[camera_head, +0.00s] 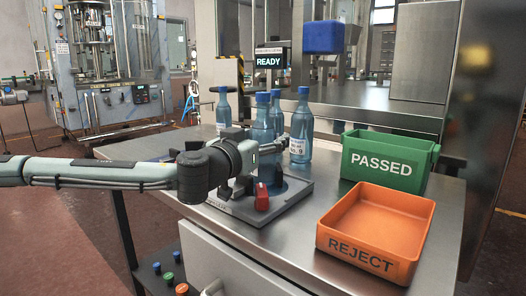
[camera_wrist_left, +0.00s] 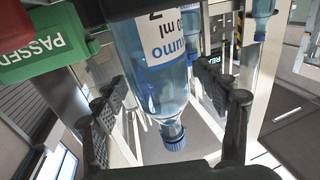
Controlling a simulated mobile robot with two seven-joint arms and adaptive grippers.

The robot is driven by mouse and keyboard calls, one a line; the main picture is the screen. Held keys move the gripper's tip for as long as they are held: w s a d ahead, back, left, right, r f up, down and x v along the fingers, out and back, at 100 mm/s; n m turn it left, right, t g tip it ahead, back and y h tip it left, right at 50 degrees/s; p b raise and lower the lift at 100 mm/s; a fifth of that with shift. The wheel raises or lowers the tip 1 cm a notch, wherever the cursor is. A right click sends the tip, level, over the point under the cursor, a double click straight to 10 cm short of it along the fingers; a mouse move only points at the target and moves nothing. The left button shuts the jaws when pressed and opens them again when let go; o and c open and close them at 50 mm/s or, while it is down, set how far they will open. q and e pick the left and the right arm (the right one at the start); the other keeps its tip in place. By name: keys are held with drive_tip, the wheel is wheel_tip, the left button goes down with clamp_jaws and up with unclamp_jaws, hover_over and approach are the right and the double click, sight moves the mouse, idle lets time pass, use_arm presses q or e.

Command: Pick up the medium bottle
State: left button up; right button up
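A blue bottle with a blue cap (camera_head: 263,125) stands upright on the grey fixture plate (camera_head: 298,192), partly behind my left gripper (camera_head: 272,149). In the left wrist view this bottle (camera_wrist_left: 150,85) appears upside down, with a white label, between the two dark fingers (camera_wrist_left: 160,95). The fingers are apart, with gaps visible on both sides of it. Other similar bottles stand nearby: one at the left (camera_head: 223,110), one behind (camera_head: 276,112), and a labelled one at the right (camera_head: 302,122). I cannot tell for sure which is the medium one. My right gripper is not in view.
A green PASSED bin (camera_head: 388,163) and an orange REJECT tray (camera_head: 375,232) stand on the right of the metal table (camera_head: 440,205). A red block (camera_head: 262,198) sits on the plate's front edge.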

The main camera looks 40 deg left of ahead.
use_arm(q)
drive_tip(key=c, duration=1.4)
drive_tip(key=shift+r, duration=0.1)
drive_tip(key=shift+c, duration=0.2)
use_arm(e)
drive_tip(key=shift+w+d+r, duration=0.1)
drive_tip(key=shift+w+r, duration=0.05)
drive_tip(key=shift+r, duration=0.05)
use_arm(q)
drive_tip(key=shift+r, duration=0.5)
wheel_tip(320, 180, up, 16)
drive_tip(key=shift+r+p, duration=0.15)
drive_tip(key=shift+p, duration=1.05)
drive_tip(key=shift+r, duration=0.3)
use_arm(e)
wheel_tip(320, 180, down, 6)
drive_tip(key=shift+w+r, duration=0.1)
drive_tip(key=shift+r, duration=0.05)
